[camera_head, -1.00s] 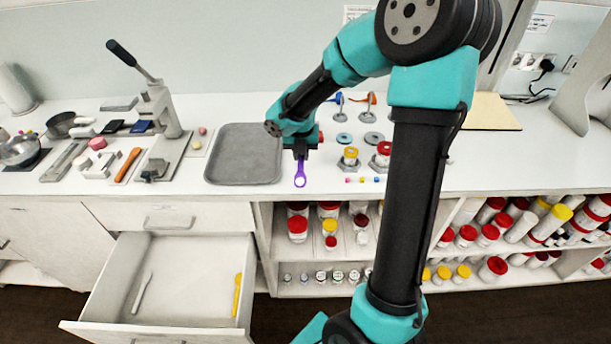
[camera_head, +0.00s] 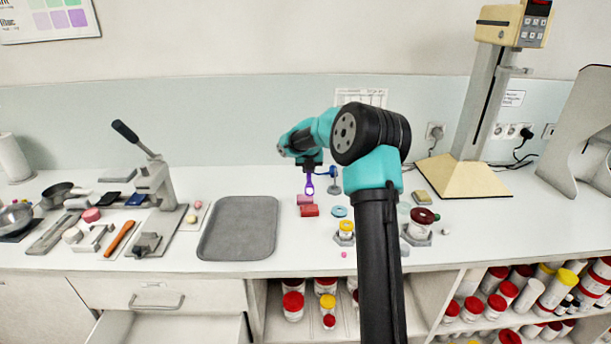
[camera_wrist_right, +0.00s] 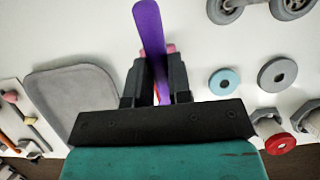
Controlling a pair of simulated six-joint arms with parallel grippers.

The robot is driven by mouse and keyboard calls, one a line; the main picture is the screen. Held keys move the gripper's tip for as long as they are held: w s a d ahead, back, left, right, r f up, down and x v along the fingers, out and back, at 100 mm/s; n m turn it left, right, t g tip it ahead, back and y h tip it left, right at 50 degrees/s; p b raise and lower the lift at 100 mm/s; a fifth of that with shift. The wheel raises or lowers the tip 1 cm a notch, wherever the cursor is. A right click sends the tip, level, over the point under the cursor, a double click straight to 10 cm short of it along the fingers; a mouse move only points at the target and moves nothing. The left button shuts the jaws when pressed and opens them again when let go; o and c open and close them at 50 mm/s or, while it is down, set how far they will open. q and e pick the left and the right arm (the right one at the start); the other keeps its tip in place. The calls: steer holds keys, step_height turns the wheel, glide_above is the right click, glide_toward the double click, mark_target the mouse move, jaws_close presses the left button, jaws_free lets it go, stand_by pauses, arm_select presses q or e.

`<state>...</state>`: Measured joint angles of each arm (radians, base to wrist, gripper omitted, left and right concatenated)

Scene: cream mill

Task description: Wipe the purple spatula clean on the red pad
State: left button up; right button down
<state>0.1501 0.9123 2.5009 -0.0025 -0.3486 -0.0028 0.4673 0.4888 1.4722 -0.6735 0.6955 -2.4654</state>
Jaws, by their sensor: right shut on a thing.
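The red pad is not clearly visible there. My left gripper is in neither current view.
A grey tray (camera_head: 238,228) lies to the left. A lever press (camera_head: 154,187) and small tools stand beyond it. A beige stand (camera_head: 462,180) is farther right.

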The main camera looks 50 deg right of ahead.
mark_target(308, 180)
steer(key=shift+f, duration=0.15)
steer(key=shift+f, duration=2.25)
steer(key=shift+f, duration=0.45)
stand_by(0.6)
steer(key=shift+w+d, duration=0.5)
steer(key=shift+w, duration=0.1)
steer(key=shift+s+a, duration=0.1)
steer(key=shift+s, duration=0.05)
stand_by(0.4)
steer(key=shift+s+a, duration=0.45)
steer(key=shift+w+d, duration=0.1)
steer(key=shift+w+d, duration=0.45)
steer(key=shift+w, duration=0.05)
